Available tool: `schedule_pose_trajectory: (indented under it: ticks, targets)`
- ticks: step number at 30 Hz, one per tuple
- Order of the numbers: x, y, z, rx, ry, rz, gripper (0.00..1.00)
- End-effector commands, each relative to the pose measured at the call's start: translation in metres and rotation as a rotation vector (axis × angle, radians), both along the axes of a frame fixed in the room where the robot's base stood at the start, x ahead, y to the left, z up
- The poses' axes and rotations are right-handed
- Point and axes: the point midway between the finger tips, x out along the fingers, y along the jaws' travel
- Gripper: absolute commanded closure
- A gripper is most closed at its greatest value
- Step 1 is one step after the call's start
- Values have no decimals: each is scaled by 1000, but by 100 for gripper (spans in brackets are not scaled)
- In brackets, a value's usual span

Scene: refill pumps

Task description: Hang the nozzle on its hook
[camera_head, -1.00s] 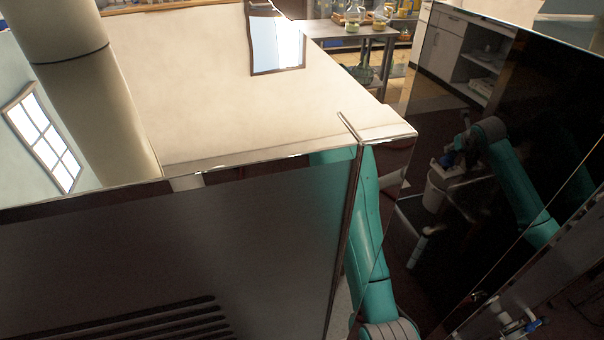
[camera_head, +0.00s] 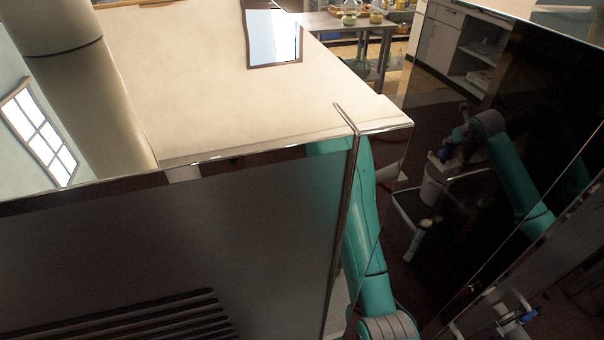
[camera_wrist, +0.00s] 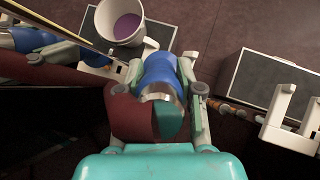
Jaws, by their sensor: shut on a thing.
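In the wrist view my gripper (camera_wrist: 163,88) is shut on the nozzle (camera_wrist: 160,74), seen as a blue body with a silver collar between the two grey-green fingers. Dark red and teal parts lie below the collar. A white bracket with upright prongs (camera_wrist: 283,118), possibly the hook, is at the right, apart from the nozzle. In the head view the cabinet hides my gripper directly; a dim reflection of it with something blue shows in the dark glossy panel.
A white bucket (camera_wrist: 103,30) with purple contents is beyond the nozzle. A dark grey box (camera_wrist: 262,72) lies at right. In the head view a large pale-topped cabinet (camera_head: 230,110) fills the left, and a dark glossy panel (camera_head: 450,240) the right, leaving a narrow gap.

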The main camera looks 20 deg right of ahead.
Motion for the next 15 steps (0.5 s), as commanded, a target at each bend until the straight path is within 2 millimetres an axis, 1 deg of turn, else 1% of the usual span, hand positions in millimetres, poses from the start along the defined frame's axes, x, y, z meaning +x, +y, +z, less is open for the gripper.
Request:
schedule_pose_trajectory:
  ticks: [6, 15]
  targets:
    - [0, 0, -1, 0, -1, 0, 100]
    - [0, 0, -10, 0, -1, 0, 100]
